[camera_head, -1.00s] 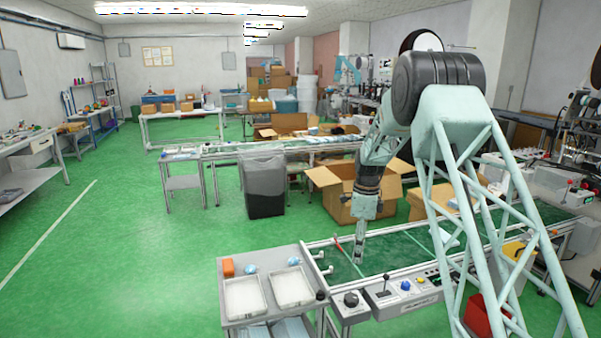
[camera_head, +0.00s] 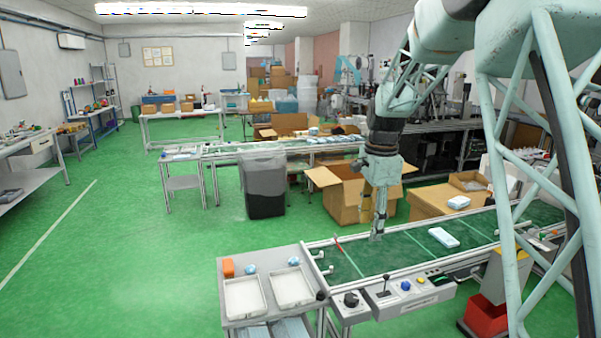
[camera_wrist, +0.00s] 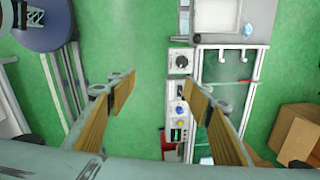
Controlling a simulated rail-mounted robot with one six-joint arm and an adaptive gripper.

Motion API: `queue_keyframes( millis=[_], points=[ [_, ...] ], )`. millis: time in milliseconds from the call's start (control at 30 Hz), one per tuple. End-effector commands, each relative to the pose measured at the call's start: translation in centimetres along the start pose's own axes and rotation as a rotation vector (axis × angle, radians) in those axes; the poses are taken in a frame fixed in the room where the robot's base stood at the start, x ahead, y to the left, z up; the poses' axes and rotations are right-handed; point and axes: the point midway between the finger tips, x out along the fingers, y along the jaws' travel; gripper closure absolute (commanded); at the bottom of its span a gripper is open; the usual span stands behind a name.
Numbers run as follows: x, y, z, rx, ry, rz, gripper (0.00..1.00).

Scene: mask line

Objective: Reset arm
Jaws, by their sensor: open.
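My gripper (camera_head: 377,236) hangs pointing down over the green conveyor belt (camera_head: 405,245) in the head view. In the wrist view the two fingers of my gripper (camera_wrist: 162,88) are wide apart with nothing between them. Below them the wrist view shows green floor and the conveyor's control panel (camera_wrist: 180,112). A pale blue mask pack (camera_head: 443,237) lies on the belt to the right of my gripper. My arm comes down from the upper right.
A cart with two white trays (camera_head: 245,297) stands left of the conveyor. An open cardboard box (camera_head: 345,203) stands behind the belt, with another (camera_head: 432,203) to its right. A red bin (camera_head: 487,317) is at the lower right. Green floor at the left is clear.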

Motion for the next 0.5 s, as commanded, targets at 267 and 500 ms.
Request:
queue_keyframes(
  millis=[267,500],
  points=[
    [-4.5,3.7,0.7,-0.119,0.007,-0.023,0.54],
    [-7.8,7.0,1.3,-0.223,0.015,-0.041,0.54]
  ],
)
